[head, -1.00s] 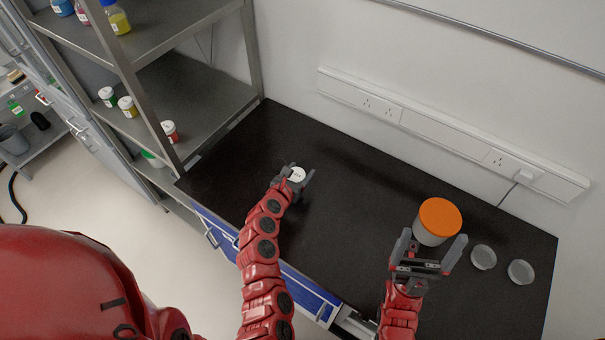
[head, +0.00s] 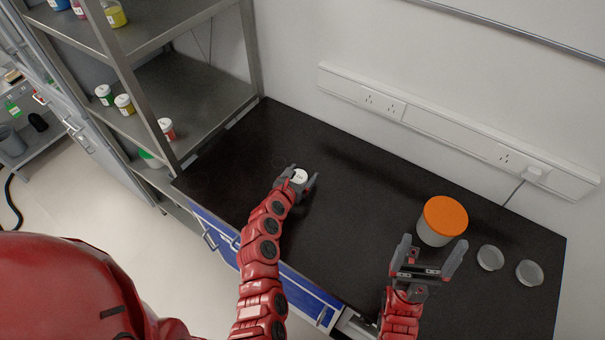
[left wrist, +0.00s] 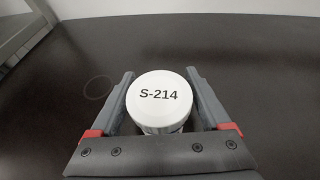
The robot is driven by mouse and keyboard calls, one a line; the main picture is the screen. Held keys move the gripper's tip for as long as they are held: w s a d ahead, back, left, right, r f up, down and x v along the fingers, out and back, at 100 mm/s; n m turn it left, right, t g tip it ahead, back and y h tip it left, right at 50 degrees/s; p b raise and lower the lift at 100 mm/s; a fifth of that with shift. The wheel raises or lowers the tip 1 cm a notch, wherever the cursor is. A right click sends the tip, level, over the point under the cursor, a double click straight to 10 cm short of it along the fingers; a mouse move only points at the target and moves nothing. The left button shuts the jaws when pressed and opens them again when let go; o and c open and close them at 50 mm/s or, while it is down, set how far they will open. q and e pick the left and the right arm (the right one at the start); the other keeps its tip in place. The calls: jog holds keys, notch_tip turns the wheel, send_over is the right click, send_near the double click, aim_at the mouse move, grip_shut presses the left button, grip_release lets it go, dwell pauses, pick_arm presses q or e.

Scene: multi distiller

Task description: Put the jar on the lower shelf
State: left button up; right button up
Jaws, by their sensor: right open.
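A small jar with a white lid (head: 300,176) stands on the black bench top; in the left wrist view its lid (left wrist: 158,97) reads "S-214". My left gripper (head: 299,180) has one finger on each side of this jar; contact with both sides is not clear, and the jar's lower body is mostly hidden. My right gripper (head: 430,255) is open and empty, just in front of a larger jar with an orange lid (head: 445,215). The metal shelf unit at the left has a lower shelf (head: 195,105) and an upper shelf (head: 165,25).
Several small coloured jars (head: 124,104) stand along the lower shelf's front edge; its back part is bare. Coloured bottles (head: 114,14) stand on the upper shelf. Two clear round dishes (head: 490,257) lie at the bench's right. A metal post (head: 140,85) rises at the shelf's front corner.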

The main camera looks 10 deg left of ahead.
pick_arm(q)
jog(key=shift+o, duration=0.8)
